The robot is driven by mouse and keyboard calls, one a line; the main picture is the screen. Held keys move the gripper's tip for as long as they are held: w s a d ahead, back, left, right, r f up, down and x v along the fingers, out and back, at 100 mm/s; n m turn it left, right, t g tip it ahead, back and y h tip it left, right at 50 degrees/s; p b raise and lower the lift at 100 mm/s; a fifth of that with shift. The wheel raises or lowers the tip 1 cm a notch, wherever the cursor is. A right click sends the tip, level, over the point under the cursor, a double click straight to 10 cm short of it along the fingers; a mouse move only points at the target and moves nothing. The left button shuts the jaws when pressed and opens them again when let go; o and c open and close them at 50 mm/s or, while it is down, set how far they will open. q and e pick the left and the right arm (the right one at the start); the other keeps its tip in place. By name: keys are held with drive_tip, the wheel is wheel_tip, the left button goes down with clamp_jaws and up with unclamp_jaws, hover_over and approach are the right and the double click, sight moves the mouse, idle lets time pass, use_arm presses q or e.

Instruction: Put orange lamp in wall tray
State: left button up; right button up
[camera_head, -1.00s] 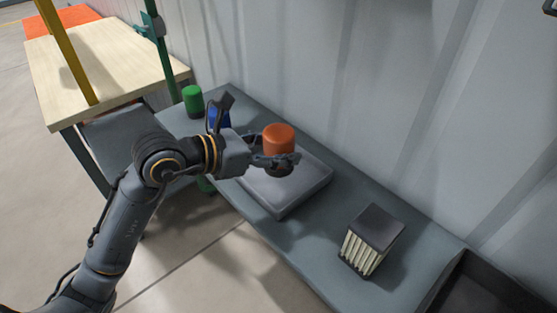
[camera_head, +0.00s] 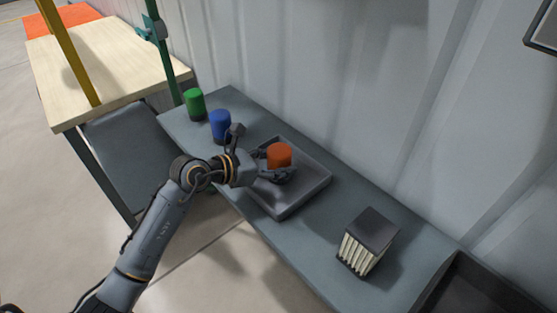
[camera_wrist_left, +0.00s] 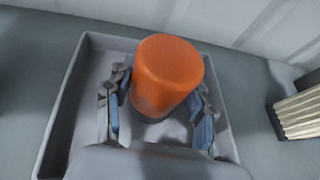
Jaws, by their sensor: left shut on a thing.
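The orange lamp (camera_head: 279,154) is an upright orange cylinder with a dark base. My left gripper (camera_head: 275,172) is shut on its lower part. In the left wrist view the lamp (camera_wrist_left: 166,74) stands between the two fingers (camera_wrist_left: 160,112). The wall tray (camera_head: 318,182) is a shallow grey tray with a low rim on the shelf against the wall. The lamp and gripper are over the tray's inside, and the tray rim (camera_wrist_left: 62,110) frames them in the wrist view. Whether the lamp's base touches the tray floor is hidden.
A blue lamp (camera_head: 220,125) and a green lamp (camera_head: 194,103) stand on the grey shelf (camera_head: 310,245) left of the tray. A dark box with pale ribs (camera_head: 368,241) stands to its right. A dark bin (camera_head: 480,290) is at lower right. A wooden table (camera_head: 105,65) is at left.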

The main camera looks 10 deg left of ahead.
use_arm(q)
drive_tip(key=shift+f, duration=0.2)
drive_tip(key=o, duration=1.2)
drive_tip(key=shift+r, duration=0.1)
drive_tip(key=shift+r, duration=0.2)
drive_tip(key=b+v, duration=0.2)
drive_tip(key=v, duration=0.8)
drive_tip(key=shift+s+a+f+b, duration=0.15)
drive_tip(key=shift+s+a+b, duration=0.05)
drive_tip(key=shift+b, duration=0.1)
drive_tip(key=shift+s+a+r, duration=0.45)
